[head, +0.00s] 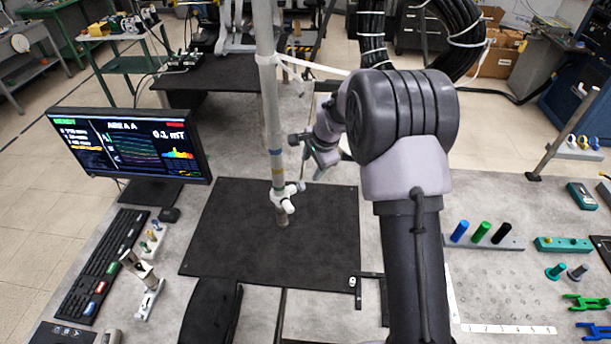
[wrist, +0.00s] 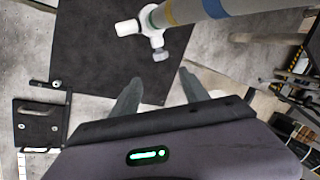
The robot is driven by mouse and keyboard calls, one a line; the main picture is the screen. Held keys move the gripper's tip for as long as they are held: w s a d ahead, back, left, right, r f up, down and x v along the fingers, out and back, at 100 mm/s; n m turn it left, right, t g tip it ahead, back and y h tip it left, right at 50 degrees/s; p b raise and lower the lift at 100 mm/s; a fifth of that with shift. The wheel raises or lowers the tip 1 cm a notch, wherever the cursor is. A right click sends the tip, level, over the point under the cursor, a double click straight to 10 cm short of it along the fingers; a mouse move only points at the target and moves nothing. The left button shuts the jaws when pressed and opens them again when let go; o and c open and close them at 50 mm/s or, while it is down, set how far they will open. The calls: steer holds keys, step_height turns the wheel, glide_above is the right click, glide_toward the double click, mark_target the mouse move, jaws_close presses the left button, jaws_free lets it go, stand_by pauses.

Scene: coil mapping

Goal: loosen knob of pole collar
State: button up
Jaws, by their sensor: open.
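The pole (head: 270,120) stands upright on a black mat (head: 225,225) and carries a white collar (head: 284,195) near its lower end. In the wrist view the collar (wrist: 152,24) has a white stub (wrist: 127,28) to the left and a grey knob (wrist: 161,55) facing my fingers. My gripper (head: 304,158) is beside the pole, above and to the right of the collar. In the wrist view its two fingers are apart, and the space between the tips (wrist: 159,78) is empty. The knob lies just beyond the tips, not between them.
A monitor (head: 130,146) and keyboard (head: 103,265) stand left of the mat. Colored pegs in a rack (head: 484,243) and green and blue parts lie right. A white cable (head: 315,68) runs from the pole at upper height. The mat around the pole is mostly clear.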

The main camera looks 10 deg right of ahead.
mark_target(302, 183)
steer(key=x, duration=1.4)
steer(key=shift+a+r+b, duration=0.1)
steer(key=shift+a+b, duration=0.2)
steer(key=shift+b, duration=0.05)
jaws_close()
